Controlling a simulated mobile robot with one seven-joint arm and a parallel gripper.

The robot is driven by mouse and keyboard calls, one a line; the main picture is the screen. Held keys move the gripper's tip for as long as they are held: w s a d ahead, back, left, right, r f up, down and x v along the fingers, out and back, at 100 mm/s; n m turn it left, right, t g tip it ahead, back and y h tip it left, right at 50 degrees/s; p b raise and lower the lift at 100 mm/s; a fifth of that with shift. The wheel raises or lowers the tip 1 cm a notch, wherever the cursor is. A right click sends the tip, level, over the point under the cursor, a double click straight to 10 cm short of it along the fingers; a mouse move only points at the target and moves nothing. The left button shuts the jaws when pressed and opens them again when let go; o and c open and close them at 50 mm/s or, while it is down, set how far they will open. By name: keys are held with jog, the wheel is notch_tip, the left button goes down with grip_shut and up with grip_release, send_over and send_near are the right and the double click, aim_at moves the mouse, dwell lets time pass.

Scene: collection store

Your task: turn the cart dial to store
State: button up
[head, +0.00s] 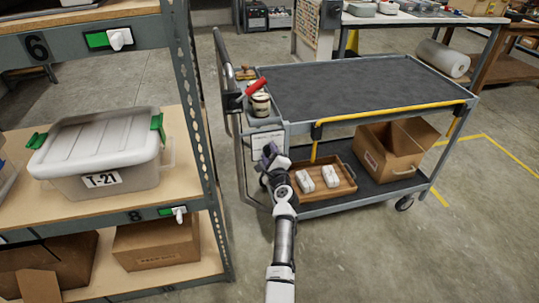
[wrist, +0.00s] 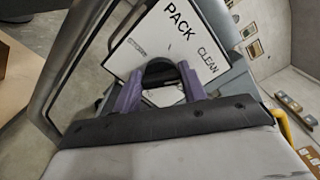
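The cart (head: 365,85) stands right of the shelf, with a white dial plate (head: 267,140) on its left end. A dark round dial (wrist: 159,72) sits at the plate's lower part. My gripper (head: 270,155) is at the plate in the head view. In the wrist view its purple fingers (wrist: 160,80) are apart, one on each side of the dial. Whether they press on it cannot be told. The dial's pointer is hidden.
The shelf (head: 190,120) with a lidded T-21 bin (head: 95,160) stands close on the left. A red-handled tool and a jar (head: 260,104) are in the cart's end tray. A cardboard box (head: 392,150) and a wooden tray (head: 340,187) sit on its lower deck.

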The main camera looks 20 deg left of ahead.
jog(key=shift+c, duration=1.3)
jog(key=shift+f, duration=0.1)
jog(key=n+b, duration=0.3)
jog(key=n, duration=0.1)
jog(key=shift+f+b, duration=0.2)
jog(key=shift+b, duration=0.1)
jog(key=n+b, duration=0.3)
jog(key=shift+f+n, duration=0.1)
jog(key=shift+n, duration=0.2)
jog(key=n+b, duration=0.4)
jog(key=shift+f+n, duration=0.1)
jog(key=shift+n, duration=0.2)
jog(key=n+b, duration=1)
jog(key=n, duration=0.1)
jog(key=shift+w+d+n, duration=0.1)
jog(key=shift+d+n, duration=0.1)
jog(key=shift+n, duration=0.1)
